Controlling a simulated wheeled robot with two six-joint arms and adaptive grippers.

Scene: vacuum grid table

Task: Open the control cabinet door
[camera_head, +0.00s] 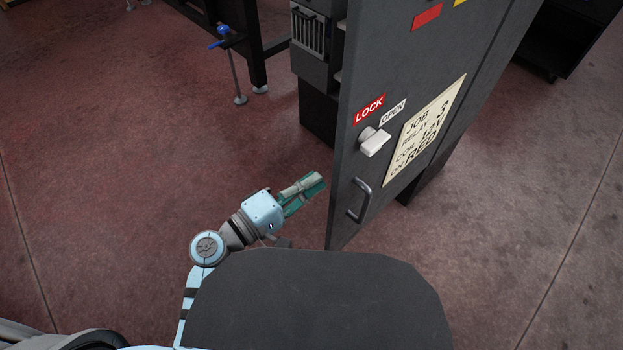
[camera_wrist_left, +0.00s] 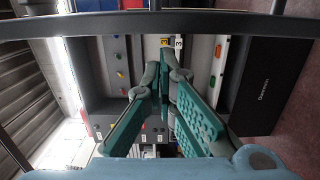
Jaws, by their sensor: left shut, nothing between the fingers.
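The dark grey control cabinet door (camera_head: 410,95) stands ajar in the head view, its free edge swung away from the cabinet body (camera_head: 315,75). Its outer face shows a curved handle (camera_head: 361,200) and a white latch knob (camera_head: 374,141) beside the LOCK and OPEN labels. My left gripper (camera_head: 312,183) has teal fingers and is shut and empty. It appears just left of the door's free edge, on the side away from the handle; whether it touches the door cannot be told. The left wrist view shows its fingers (camera_wrist_left: 166,75) converging. My right gripper is out of view.
A dark table frame (camera_head: 245,45) with a blue-handled clamp stands at the back left. A black unit (camera_head: 570,35) stands at the upper right. The left wrist view shows a grey panel with coloured parts (camera_wrist_left: 120,75). The reddish floor left of the door is clear.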

